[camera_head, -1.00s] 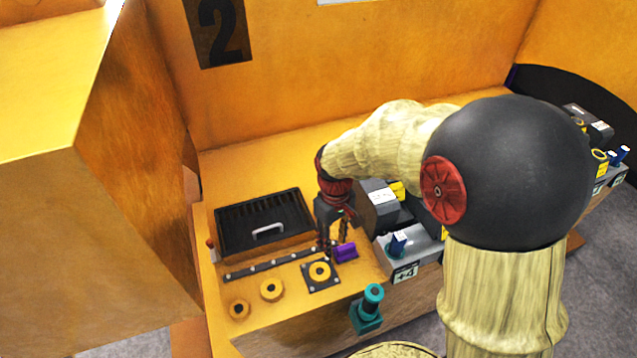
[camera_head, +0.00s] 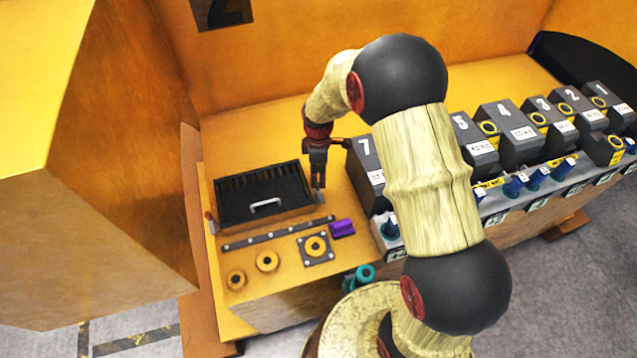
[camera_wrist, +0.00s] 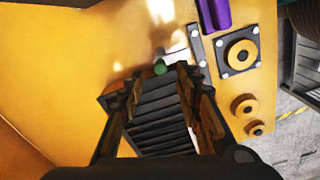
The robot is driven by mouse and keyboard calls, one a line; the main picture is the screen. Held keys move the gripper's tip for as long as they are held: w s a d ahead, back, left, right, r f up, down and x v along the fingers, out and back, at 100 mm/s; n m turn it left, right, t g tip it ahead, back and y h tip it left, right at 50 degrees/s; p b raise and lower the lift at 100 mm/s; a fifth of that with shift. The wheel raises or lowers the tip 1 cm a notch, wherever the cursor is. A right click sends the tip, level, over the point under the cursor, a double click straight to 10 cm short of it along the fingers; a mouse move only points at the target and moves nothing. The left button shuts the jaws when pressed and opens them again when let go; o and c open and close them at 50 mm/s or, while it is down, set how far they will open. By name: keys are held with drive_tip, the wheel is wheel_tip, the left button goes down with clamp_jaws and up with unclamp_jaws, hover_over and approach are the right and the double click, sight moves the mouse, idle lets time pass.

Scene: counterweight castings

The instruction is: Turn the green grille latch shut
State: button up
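The black slatted grille (camera_head: 232,212) lies on the orange bench, with a pale handle at its front edge. The small green latch (camera_wrist: 160,68) shows in the wrist view at one end of the grille; in the head view I cannot make it out, as my gripper is over that spot. My gripper (camera_head: 318,186) points down by the grille's right edge. In the wrist view my gripper (camera_wrist: 160,72) has its fingers apart, with the green latch between the tips in the picture. I cannot tell whether they touch it.
A dark studded strip (camera_head: 278,233), a purple block (camera_head: 342,228), a bolted plate with a yellow ring (camera_head: 316,248) and two yellow rings lie in front of the grille. Numbered dark castings (camera_head: 517,136) stand to the right. A tall orange block (camera_head: 95,205) is at left.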

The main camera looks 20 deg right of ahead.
sight(320, 193)
wheel_tip(320, 193, down, 6)
drive_tip(key=shift+r, duration=0.1)
drive_tip(key=shift+c, duration=1.3)
clamp_jaws()
